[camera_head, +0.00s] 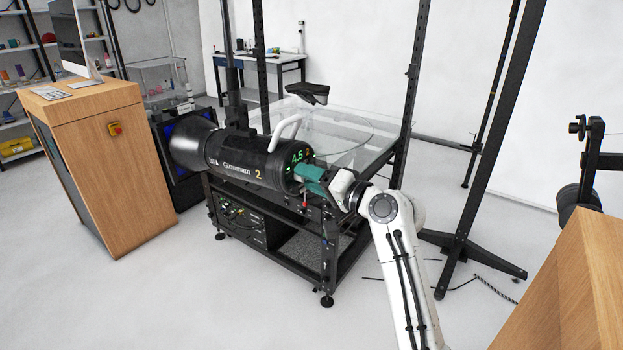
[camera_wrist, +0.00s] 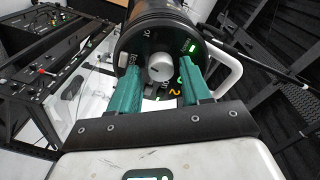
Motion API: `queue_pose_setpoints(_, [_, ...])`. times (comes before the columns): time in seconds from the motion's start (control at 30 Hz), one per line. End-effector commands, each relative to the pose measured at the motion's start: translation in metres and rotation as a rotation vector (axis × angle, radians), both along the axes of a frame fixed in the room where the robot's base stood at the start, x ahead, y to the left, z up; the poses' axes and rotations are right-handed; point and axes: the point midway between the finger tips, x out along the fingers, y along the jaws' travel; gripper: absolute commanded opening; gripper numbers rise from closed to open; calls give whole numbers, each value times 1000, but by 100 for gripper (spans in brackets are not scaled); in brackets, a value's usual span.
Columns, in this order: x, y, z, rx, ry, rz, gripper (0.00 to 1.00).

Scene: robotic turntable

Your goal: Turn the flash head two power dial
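Flash head two (camera_head: 250,162) is a black cylinder marked with a yellow 2, with a white handle on top. Its rear panel shows a green 4.5 in the head view. In the wrist view the power dial (camera_wrist: 160,67) is a light grey round knob in the middle of the rear panel (camera_wrist: 147,46). My gripper (camera_wrist: 157,82) has green fingers, spread apart on the left and right of the dial. A gap shows between the fingers and the dial, and it appears to hold nothing. In the head view my gripper (camera_head: 308,174) is at the rear panel and hides the dial.
The flash head rests by a black frame cart (camera_head: 327,262) with a clear turntable plate (camera_head: 345,125) behind it. Black uprights stand around it. A wooden cabinet (camera_head: 115,170) is at left, another wooden block (camera_head: 575,290) at lower right. Grey floor is open in front.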

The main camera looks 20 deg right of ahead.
Motion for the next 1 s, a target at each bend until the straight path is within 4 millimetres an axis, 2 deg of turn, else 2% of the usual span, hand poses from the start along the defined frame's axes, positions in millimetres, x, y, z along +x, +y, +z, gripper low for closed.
queue_pose_setpoints(0.07, [0,0,0,-1,-1,0,56])
queue_pose_setpoints(0.3, [-1,0,1,0,-1,1,56])
queue_pose_setpoints(0.43, [-8,-5,0,0,-2,0,56])
queue_pose_setpoints(0.8, [-65,-40,1,-1,-3,-2,56])
queue_pose_setpoints(1.0, [-87,-52,3,1,-1,0,56])
